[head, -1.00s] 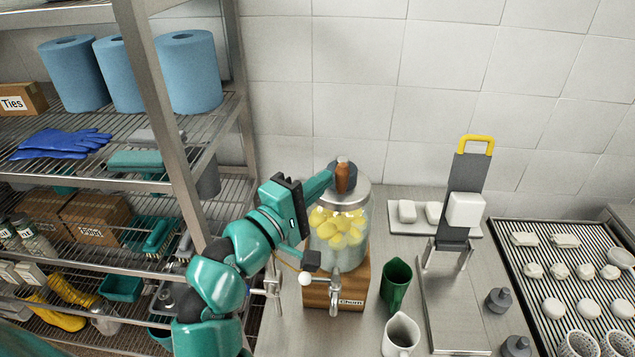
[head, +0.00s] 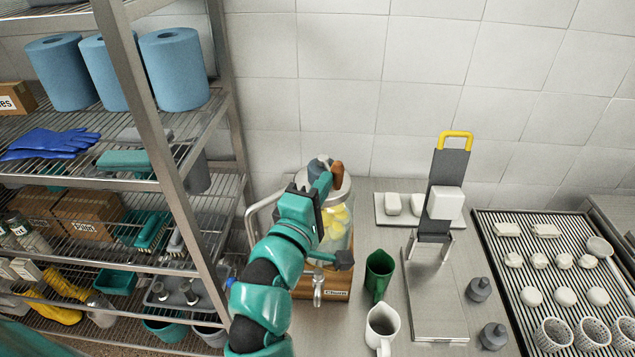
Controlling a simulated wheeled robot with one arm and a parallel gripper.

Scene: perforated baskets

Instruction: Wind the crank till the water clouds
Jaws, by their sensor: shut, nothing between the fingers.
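The churn is a clear jar (head: 343,236) with a grey metal lid, on a wooden base (head: 338,282) with a label and a front tap (head: 318,290). Yellow lumps (head: 338,217) show in pale liquid through the strip of jar I can see. My arm hides the rest, so I cannot judge the cloudiness well. The crank's orange-brown handle (head: 337,173) stands upright above the lid, right of a blue-grey part (head: 319,166). My gripper (head: 324,181) is shut and empty at the handle's left side; I cannot tell whether it touches.
A green cup (head: 379,275) and a white jug (head: 382,325) stand close right of the churn. Behind them is an upright slicer-like stand (head: 441,195) with a yellow handle. A ribbed tray (head: 490,228) lies far right. A metal shelf rack (head: 160,130) stands close on the left.

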